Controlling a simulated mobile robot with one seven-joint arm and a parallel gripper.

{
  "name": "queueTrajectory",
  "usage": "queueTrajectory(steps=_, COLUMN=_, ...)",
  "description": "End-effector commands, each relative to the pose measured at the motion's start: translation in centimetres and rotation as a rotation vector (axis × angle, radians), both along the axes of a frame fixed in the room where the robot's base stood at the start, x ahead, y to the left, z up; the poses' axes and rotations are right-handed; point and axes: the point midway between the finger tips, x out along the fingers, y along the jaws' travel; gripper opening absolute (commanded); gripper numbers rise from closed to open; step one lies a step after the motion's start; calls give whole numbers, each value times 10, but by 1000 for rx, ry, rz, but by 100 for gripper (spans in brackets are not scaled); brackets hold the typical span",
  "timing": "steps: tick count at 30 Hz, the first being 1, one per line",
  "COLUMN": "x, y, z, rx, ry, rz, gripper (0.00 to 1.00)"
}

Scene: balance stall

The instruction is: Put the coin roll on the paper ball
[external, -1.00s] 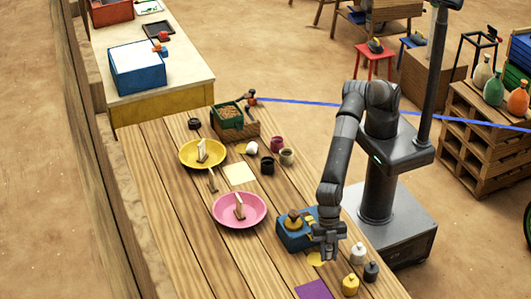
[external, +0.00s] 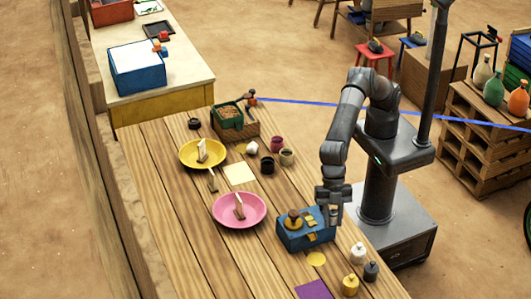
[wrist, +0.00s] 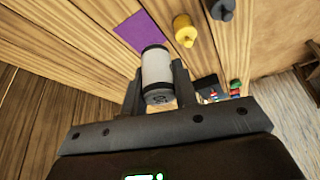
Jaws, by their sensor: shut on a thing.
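My gripper (external: 333,212) is raised just right of the blue box, over the table's right edge. In the wrist view my gripper (wrist: 158,85) is shut on a pale cylinder with dark ends, which looks like the coin roll (wrist: 156,69). It sits between the fingers with one end toward the camera. In the external view only a small pale part of it shows.
A blue box (external: 291,240), pink plate (external: 258,219) and yellow plate (external: 187,160) stand on the table. White (external: 357,253), yellow (external: 350,285) and dark (external: 371,271) weights stand near the front.

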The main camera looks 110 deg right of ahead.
Motion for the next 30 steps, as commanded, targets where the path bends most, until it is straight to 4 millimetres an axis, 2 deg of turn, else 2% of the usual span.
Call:
queueTrajectory(steps=2, x=0, y=1, z=16, rx=2, ry=-2, rz=1, gripper=0)
queueTrajectory(steps=8, x=21, y=-35, z=19, rx=0, ry=0, rz=-50, gripper=0)
queueTrajectory(steps=14, x=48, y=-86, z=23, rx=1, ry=0, rz=-123, gripper=0)
queueTrajectory(steps=17, x=64, y=-123, z=26, rx=3, ry=1, rz=-176, gripper=0)
queueTrajectory(steps=20, x=81, y=-169, z=29, rx=3, ry=1, rz=-241, gripper=0)
queueTrajectory(steps=24, x=99, y=-244, z=33, rx=4, ry=2, rz=-345, gripper=0)
queueTrajectory(steps=30, x=108, y=-353, z=35, rx=4, ry=2, rz=-501, gripper=0)
